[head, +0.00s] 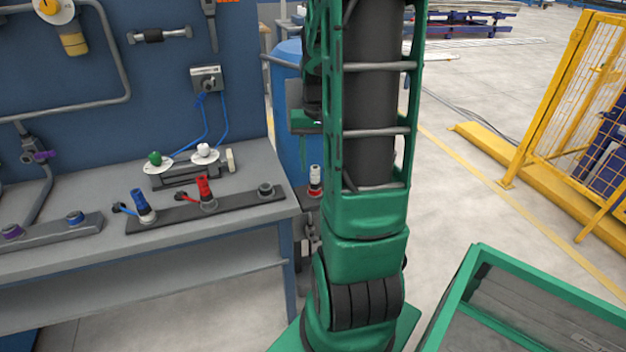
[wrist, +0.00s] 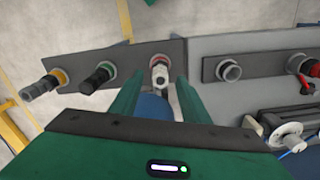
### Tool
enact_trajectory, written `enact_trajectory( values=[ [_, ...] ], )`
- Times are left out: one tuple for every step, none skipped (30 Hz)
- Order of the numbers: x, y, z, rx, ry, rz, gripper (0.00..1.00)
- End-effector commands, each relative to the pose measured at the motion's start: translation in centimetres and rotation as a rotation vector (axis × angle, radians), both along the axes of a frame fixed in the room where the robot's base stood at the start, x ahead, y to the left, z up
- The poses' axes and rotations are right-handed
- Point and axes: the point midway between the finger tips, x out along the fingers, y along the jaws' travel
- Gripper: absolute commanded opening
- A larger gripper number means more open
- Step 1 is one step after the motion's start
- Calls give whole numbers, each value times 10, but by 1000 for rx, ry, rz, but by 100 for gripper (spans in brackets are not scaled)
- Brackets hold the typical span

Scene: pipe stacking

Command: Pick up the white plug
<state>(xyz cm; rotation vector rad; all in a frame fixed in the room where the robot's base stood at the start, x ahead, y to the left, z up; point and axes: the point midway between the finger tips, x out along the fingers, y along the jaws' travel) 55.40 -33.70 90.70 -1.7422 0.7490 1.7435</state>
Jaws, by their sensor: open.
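A white plug (wrist: 160,72) stands in a red-ringed socket on a dark strip, between the tips of my gripper's fingers in the wrist view. My gripper (wrist: 157,80) is open, with one green finger on each side of the plug. I cannot tell whether either finger touches it. A white plug with a red ring (head: 315,174) also shows in the head view, just past the bench's right end and beside my arm. Another white-topped connector (head: 204,150) sits on a white disc at the back of the bench.
A yellow-ringed plug (wrist: 45,85) and a green-ringed black plug (wrist: 97,77) share the dark strip, left of the white plug. An empty grey socket (wrist: 229,70) is to the right. Red (head: 204,189) and blue (head: 141,206) plugs stand on the bench (head: 200,240). A yellow fence (head: 550,90) is at right.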

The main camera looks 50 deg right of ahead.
Motion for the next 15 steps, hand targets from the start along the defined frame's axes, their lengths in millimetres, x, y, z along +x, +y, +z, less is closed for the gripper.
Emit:
enact_trajectory(
  values=[
    [-1, 1, -9, 3, 3, -1, 42],
    [0, 1, -13, 3, 3, -1, 42],
    [0, 2, -19, 3, 3, 0, 42],
    [0, 2, -23, 3, 3, -1, 42],
    [0, 1, -26, 2, 2, -1, 42],
    [0, 1, -30, 2, 2, -1, 42],
    [0, 1, -32, 2, 2, -1, 42],
    [0, 1, -34, 2, 2, -1, 42],
    [0, 1, -36, 1, 1, 0, 42],
    [0, 1, -36, 1, 1, 0, 42],
    [0, 1, -37, 0, 0, 0, 42],
    [0, 1, -37, 0, 0, 0, 42],
    [0, 1, -37, 0, 0, 0, 42],
    [0, 1, -36, 0, 0, 0, 42],
    [0, 1, -36, 0, 0, 0, 42]
  ],
)
